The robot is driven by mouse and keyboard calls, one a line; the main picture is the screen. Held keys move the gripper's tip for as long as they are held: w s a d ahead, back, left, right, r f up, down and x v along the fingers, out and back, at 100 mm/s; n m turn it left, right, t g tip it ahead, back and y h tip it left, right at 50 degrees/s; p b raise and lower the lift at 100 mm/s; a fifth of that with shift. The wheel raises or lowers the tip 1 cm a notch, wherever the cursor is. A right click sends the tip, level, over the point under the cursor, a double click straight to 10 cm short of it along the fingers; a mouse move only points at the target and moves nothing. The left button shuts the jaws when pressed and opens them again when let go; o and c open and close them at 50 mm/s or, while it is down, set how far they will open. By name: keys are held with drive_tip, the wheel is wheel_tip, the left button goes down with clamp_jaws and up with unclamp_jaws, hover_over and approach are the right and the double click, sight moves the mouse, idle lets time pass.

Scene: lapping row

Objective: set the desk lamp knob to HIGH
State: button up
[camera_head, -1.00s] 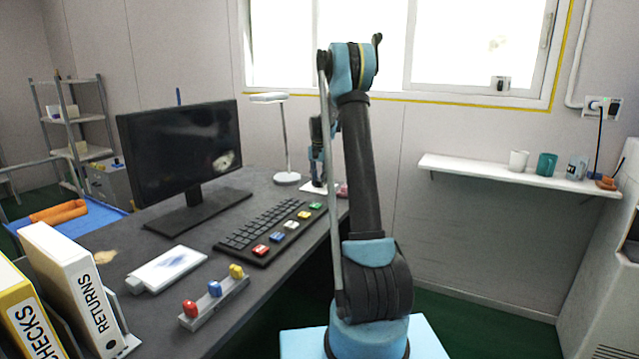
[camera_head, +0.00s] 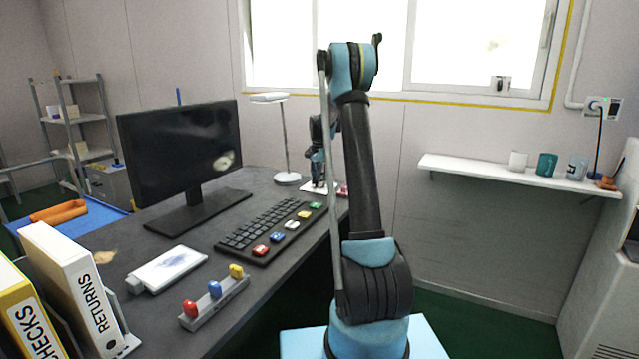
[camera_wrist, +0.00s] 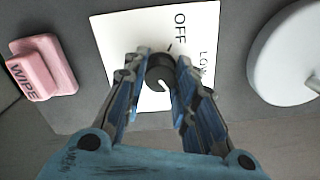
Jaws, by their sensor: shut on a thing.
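The desk lamp (camera_head: 285,140) stands at the back right corner of the desk. Its round white base (camera_wrist: 285,60) shows at the right of the wrist view. The black knob (camera_wrist: 160,72) sits on a white plate (camera_wrist: 130,32) marked OFF and LOW. I see no HIGH mark; part of the plate is behind my fingers. My gripper (camera_wrist: 159,85) is shut on the knob, one finger on each side. A pale pointer line on the knob points down and slightly right in the wrist view. In the head view my gripper (camera_head: 318,180) is small and partly hidden by my arm.
A pink WIPE block (camera_wrist: 45,68) lies left of the plate. A keyboard with coloured keys (camera_head: 270,230), a monitor (camera_head: 180,150) and a rack of coloured knobs (camera_head: 215,300) stand on the desk. A wall shelf (camera_head: 500,172) holds mugs at right.

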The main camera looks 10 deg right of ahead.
drive_tip(key=shift+s, duration=0.1)
drive_tip(key=o, duration=1.1)
wheel_tip(320, 180, up, 12)
drive_tip(key=shift+f, duration=0.1)
